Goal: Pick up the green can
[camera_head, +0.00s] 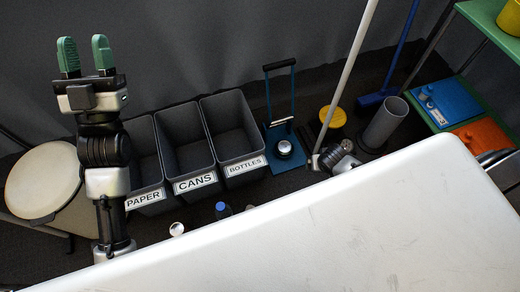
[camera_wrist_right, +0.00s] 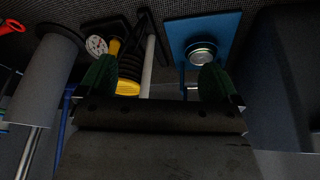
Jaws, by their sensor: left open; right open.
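A can with a silver top (camera_head: 285,148) stands on the base of a blue stand with an upright handle (camera_head: 290,172). In the right wrist view the can (camera_wrist_right: 202,52) shows its round metal top and a hint of green at its rim. My right gripper (camera_wrist_right: 157,80) is open and empty in that view, with its right finger just below the can and apart from it as far as I can tell. In the head view only part of my right arm shows, right of the can. My left gripper (camera_head: 85,58) is open, empty and raised at the far left.
Grey bins labelled PAPER (camera_head: 145,199), CANS (camera_head: 195,184) and BOTTLES (camera_head: 246,166) stand left of the blue stand. A white table (camera_head: 380,230) fills the lower right. A grey cylinder (camera_head: 384,125), a yellow-topped item (camera_head: 333,117) and broom handles stand right of the can.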

